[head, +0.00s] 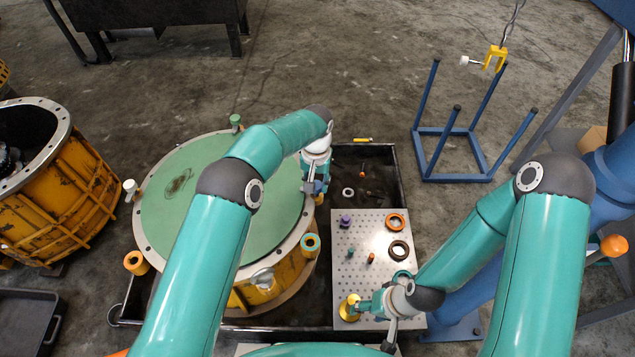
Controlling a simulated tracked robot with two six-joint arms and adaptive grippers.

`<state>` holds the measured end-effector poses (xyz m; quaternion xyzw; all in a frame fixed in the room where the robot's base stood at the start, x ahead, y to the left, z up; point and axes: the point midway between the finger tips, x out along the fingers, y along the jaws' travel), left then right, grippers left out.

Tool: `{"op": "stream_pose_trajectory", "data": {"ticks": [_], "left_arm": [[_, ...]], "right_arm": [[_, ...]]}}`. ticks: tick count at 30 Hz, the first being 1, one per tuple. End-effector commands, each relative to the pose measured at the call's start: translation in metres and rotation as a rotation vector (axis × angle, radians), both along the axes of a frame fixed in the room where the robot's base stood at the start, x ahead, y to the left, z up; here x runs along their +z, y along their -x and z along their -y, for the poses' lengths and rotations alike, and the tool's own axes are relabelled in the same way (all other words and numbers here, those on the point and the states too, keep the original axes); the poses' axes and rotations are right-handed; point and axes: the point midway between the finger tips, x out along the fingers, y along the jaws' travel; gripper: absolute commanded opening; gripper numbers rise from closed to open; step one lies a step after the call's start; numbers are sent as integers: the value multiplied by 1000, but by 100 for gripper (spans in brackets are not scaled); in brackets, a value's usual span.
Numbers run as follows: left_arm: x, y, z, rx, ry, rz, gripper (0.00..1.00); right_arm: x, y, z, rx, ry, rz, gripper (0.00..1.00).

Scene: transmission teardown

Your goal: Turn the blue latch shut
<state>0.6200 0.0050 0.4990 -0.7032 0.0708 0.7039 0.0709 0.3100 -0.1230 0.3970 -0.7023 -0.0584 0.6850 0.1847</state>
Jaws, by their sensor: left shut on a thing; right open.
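The yellow drum housing with a green round cover (215,190) stands at the centre-left, with a pale flange around the cover. My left gripper (315,187) is at the flange's right edge, shut on the small blue latch (319,186). The gripper and wrist hide most of the latch, so its angle cannot be told. My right gripper (364,306) is open, low over the perforated plate, beside a yellow round part (349,308). Nothing shows between its fingers.
Other fittings ring the cover: a green knob (235,120), a white one (130,187), an orange one (136,262) and a teal ring (310,244). The perforated plate (345,265) holds several small parts.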

Motion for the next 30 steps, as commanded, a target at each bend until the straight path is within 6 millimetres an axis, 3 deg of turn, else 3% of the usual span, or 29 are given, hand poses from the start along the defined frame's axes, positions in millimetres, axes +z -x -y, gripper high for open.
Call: {"op": "stream_pose_trajectory", "data": {"ticks": [19, 20, 21, 24, 30], "left_arm": [[1, -1, -1, 62, -1, 2, 0], [1, -1, -1, 62, -1, 2, 38], [1, -1, -1, 62, -1, 2, 45], [1, -1, -1, 61, 0, 1, 60], [0, 0, 0, 60, 0, 1, 60]], "right_arm": [[0, 0, 0, 0, 0, 0, 60], [0, 0, 0, 0, 0, 0, 60], [0, 0, 0, 0, 0, 0, 60], [0, 0, 0, 0, 0, 0, 60], [0, 0, 0, 0, 0, 0, 60]]}}
